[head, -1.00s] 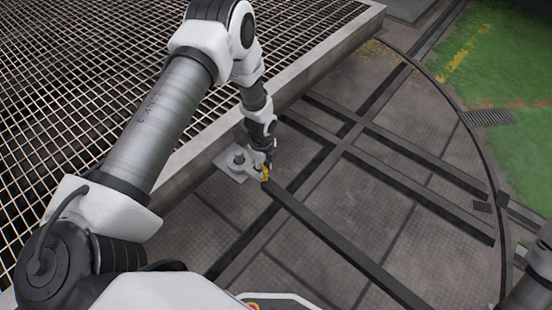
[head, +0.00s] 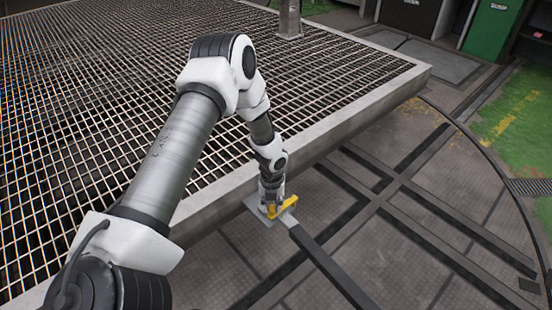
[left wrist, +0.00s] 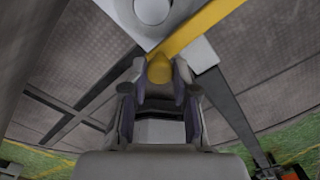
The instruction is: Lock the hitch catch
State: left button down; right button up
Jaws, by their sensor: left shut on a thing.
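The yellow hitch catch (head: 288,204) is a flat bar at the edge of the mesh deck, by the near end of a dark tow bar (head: 325,262). My left gripper (head: 269,208) reaches down to it and is shut on it. In the left wrist view my left gripper's fingers (left wrist: 160,92) close around the catch's rounded yellow knob (left wrist: 159,70). The yellow bar runs from there to the upper right, beside a round grey post (left wrist: 152,10). The grey hitch plate (head: 254,212) is partly hidden by the gripper. My right gripper is not in view.
The raised mesh deck (head: 90,90) fills the left, with a pale metal edge (head: 350,125). Dark rails (head: 420,220) cross the floor on the right. An upright post (head: 290,18) stands on the deck at the back.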

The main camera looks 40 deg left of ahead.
pick_arm(q)
jog(key=shift+a+m, duration=0.2)
jog(key=shift+m, duration=0.1)
jog(key=c, duration=0.9)
grip_release()
jog(key=shift+f, duration=0.1)
notch_tip(320, 180, up, 12)
